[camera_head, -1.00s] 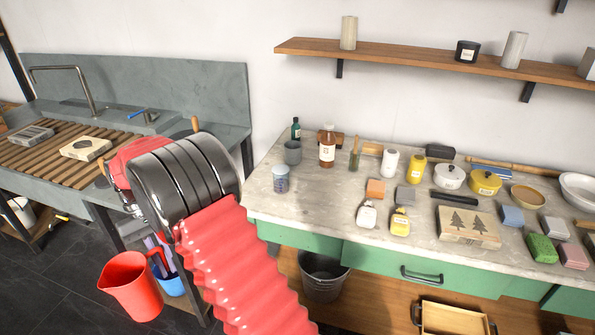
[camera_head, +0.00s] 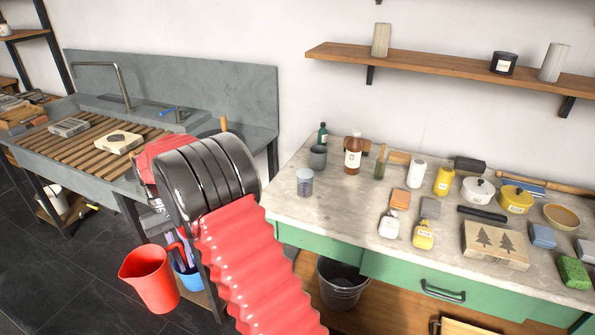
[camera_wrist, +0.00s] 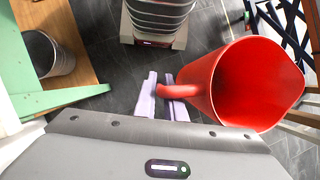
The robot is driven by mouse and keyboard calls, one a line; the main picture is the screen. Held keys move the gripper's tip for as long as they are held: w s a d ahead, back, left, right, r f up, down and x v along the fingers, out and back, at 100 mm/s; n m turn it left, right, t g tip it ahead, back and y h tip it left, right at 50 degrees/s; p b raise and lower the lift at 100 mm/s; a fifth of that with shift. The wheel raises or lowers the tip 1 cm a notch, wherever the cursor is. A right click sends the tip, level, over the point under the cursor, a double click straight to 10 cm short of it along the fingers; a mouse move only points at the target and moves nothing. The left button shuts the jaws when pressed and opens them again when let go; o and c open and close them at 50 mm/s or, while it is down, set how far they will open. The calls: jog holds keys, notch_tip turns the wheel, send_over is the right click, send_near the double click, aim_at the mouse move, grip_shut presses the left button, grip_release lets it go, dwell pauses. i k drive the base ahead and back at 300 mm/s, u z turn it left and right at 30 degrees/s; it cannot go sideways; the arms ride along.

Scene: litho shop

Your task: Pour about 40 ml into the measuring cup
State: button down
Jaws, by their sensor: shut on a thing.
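The measuring cup (camera_head: 305,187), small and clear with bluish markings, stands on the left front of the stone-topped counter (camera_head: 340,228). The red jug (camera_head: 148,282) hangs above the floor left of the counter, near the sink's legs. My gripper (camera_wrist: 165,85) has pale lavender fingers and is shut on the jug's handle. In the head view, my red ribbed arm partly hides the gripper. The jug and the cup are well apart.
A grey cup (camera_head: 318,157), brown bottle (camera_head: 353,158) and green bottle (camera_head: 323,134) stand close behind the measuring cup. White and yellow bottles stand to its right. A metal bucket (camera_head: 341,292) is below the counter. The sink (camera_head: 230,103) is at left; a blue container (camera_head: 192,281) is beside the jug.

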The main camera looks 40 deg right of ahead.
aim_at(305, 176)
jog(key=u, duration=0.05)
jog(key=i, duration=0.85)
jog(key=z, duration=0.1)
